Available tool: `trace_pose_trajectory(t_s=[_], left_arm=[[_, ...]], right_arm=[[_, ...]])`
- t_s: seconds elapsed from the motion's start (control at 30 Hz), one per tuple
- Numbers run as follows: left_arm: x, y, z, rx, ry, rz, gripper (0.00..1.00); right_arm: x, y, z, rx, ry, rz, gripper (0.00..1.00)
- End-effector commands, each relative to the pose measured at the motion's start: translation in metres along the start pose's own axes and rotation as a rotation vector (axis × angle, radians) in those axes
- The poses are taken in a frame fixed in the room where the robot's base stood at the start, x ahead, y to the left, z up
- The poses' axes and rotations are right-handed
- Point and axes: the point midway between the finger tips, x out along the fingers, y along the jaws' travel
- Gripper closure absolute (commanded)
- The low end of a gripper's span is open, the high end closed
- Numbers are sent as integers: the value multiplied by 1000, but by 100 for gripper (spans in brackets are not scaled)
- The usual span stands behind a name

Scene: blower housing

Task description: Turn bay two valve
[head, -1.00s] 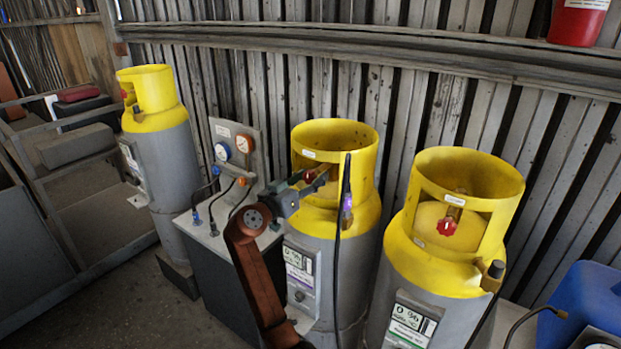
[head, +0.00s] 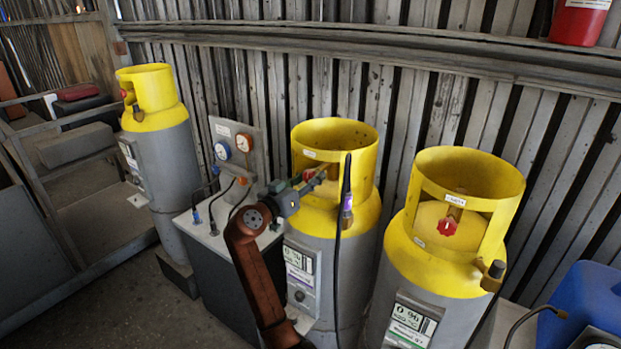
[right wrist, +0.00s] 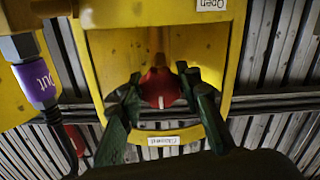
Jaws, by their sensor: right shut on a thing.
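The middle cylinder (head: 361,212) is grey with a yellow shoulder and collar. Its red valve knob (head: 309,175) shows partly at the collar's opening. My right gripper (head: 316,180) reaches in there from the left. In the right wrist view the red knob (right wrist: 160,88), with a white mark on it, sits between the dark green fingers (right wrist: 164,97), which are shut on it. An "Open" label (right wrist: 211,5) is on the collar at the top, and another small label (right wrist: 163,141) is on the collar's lower edge. My left gripper is not in view.
A second yellow-topped cylinder (head: 420,265) with a red knob stands at right, another (head: 166,150) at left. A gauge panel (head: 237,148) stands behind my arm. A dark hose with a purple band (head: 346,203) hangs close beside the gripper. A blue container (head: 583,307) is at lower right.

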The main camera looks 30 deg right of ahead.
Motion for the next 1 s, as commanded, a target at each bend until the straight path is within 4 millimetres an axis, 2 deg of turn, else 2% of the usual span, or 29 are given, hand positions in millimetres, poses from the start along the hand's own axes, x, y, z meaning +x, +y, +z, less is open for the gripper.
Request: trace_pose_trajectory(t_s=[0.37, 1.0], left_arm=[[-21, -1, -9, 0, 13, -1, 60], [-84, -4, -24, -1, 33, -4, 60]], right_arm=[[0, 1, -3, -184, 0, 0, 92], [0, 2, -5, -786, 1, 0, 92]])
